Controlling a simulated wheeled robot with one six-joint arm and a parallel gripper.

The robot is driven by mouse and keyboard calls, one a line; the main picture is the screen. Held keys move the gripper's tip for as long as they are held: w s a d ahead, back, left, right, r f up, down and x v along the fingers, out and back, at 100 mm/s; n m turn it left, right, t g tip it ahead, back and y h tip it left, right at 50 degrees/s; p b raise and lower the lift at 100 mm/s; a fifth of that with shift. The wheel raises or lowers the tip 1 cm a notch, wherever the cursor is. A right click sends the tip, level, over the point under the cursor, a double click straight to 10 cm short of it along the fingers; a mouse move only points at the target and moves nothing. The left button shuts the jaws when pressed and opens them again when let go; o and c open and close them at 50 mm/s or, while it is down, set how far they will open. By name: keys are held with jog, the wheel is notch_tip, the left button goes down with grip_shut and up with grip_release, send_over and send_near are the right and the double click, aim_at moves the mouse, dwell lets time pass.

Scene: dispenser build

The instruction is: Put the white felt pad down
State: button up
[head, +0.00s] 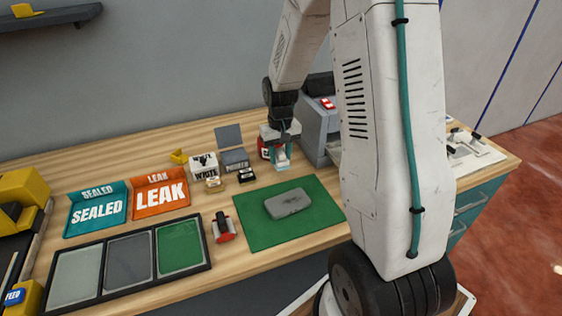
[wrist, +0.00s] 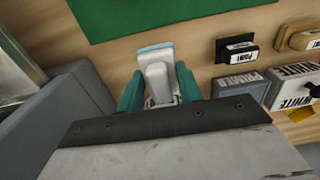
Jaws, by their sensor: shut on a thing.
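My gripper (head: 282,157) is over the back of the bench, beyond the green mat. In the wrist view its two teal fingers (wrist: 157,92) are shut on a pale piece, which I take to be the white felt pad (wrist: 156,74). The piece has a whitish grip part and a wider end with a light blue edge. In the head view the pad (head: 282,165) shows below the fingertips, low near the wood. I cannot tell whether it touches the bench.
The green mat (head: 250,229) holds a grey block (head: 289,203). Left of my gripper stand the WHITE box (head: 203,168), PRIMER box (head: 236,166) and small POINT blocks (head: 246,176). A grey machine (head: 316,136) is close on the right. SEALED (head: 97,211) and LEAK (head: 160,192) trays lie left.

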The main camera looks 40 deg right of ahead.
aim_at(280, 162)
jog(key=shift+w+d+f, duration=0.1)
jog(key=shift+w+d, duration=0.05)
jog(key=shift+w, duration=0.3)
jog(key=shift+s+f, duration=0.1)
jog(key=shift+f, duration=1.6)
jog(key=shift+f, duration=0.15)
jog(key=o, duration=1)
jog(key=shift+c, duration=0.2)
